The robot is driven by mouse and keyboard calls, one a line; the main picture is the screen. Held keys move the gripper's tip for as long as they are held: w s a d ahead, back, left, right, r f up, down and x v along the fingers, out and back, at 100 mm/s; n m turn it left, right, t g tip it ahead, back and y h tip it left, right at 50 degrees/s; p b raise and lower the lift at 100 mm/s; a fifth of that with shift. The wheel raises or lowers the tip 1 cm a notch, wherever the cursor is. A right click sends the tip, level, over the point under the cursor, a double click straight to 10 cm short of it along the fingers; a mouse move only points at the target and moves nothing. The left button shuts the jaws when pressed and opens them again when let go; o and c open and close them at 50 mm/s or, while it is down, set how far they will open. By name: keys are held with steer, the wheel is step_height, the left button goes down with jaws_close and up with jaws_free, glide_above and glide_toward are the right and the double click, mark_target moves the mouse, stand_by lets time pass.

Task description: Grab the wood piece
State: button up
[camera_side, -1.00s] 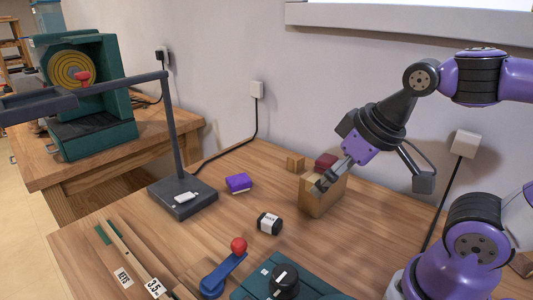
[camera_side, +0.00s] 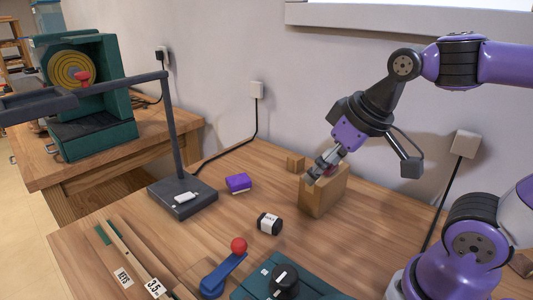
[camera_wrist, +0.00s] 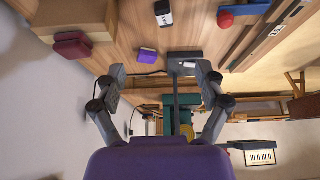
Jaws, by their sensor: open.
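Which of these is the wood piece I cannot tell for sure. My gripper (camera_side: 314,172) is over the box's upper left edge, pointing down and left; contact is unclear. In the wrist view my gripper (camera_wrist: 160,71) is open, fingers spread, with nothing between them. The box (camera_wrist: 75,12) shows there at the top left with a dark red block (camera_wrist: 73,45) beside it.
A purple block (camera_side: 238,183), a black-and-white item (camera_side: 269,223) and a lamp base (camera_side: 184,196) stand left of the box. A blue lever with a red ball (camera_side: 238,245) and a green device (camera_side: 262,280) are at the front. The wall is close behind.

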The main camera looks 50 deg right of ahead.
steer(key=w+d+r, duration=0.2)
steer(key=w+d, duration=0.2)
steer(key=w, duration=0.2)
steer(key=m+g, duration=0.1)
glide_toward(295, 156)
steer(key=x, duration=0.9)
steer(key=shift+w, duration=0.1)
steer(key=c, duration=1.1)
